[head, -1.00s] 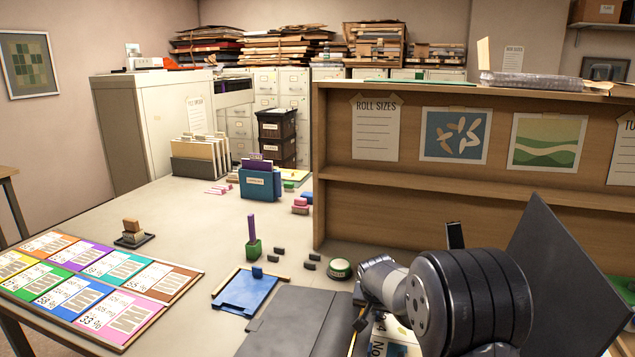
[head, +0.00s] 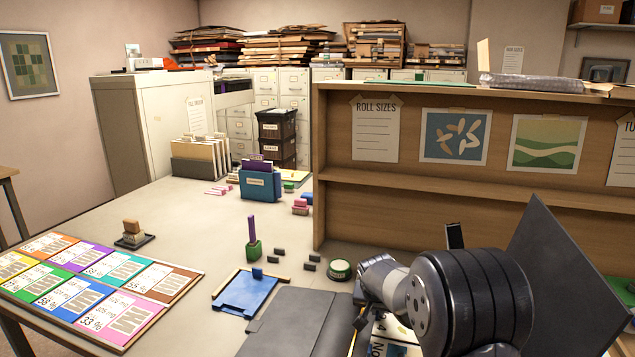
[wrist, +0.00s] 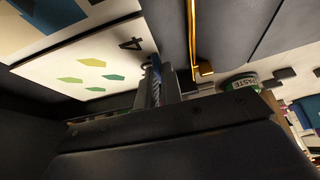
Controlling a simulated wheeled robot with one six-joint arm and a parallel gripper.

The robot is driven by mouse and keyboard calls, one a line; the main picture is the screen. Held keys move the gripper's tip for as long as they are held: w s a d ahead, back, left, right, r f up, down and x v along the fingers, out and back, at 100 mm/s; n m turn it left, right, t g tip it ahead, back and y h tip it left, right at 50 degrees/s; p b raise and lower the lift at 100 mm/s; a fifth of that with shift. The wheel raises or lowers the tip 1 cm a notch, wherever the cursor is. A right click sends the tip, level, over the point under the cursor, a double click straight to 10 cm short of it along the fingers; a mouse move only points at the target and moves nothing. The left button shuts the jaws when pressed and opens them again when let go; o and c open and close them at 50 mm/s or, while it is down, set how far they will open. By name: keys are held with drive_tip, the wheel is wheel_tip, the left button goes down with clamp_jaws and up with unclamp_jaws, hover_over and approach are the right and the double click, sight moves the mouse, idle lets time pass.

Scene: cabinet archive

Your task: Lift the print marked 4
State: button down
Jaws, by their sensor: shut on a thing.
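The print marked 4 (wrist: 92,72) is a white sheet with green and yellow leaf shapes in the wrist view. Its black 4 is beside my gripper (wrist: 156,88), whose narrow fingers are shut at the print's edge. In the head view, part of the print (head: 395,338) shows below my arm, with dark lettering and a blue patch. My gripper (head: 360,318) is mostly hidden there behind my arm. I cannot tell how far the print is off the surface beneath.
A dark open folder (head: 285,325) with a raised panel (head: 565,270) surrounds the print. A round green tin (head: 341,270), small dark blocks and a blue tray (head: 246,293) lie to the left. A wooden shelf unit (head: 400,200) stands behind. Colored cards (head: 60,318) lie far left.

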drive_tip(key=shift+r+p, duration=1.2)
drive_tip(key=shift+r, duration=1)
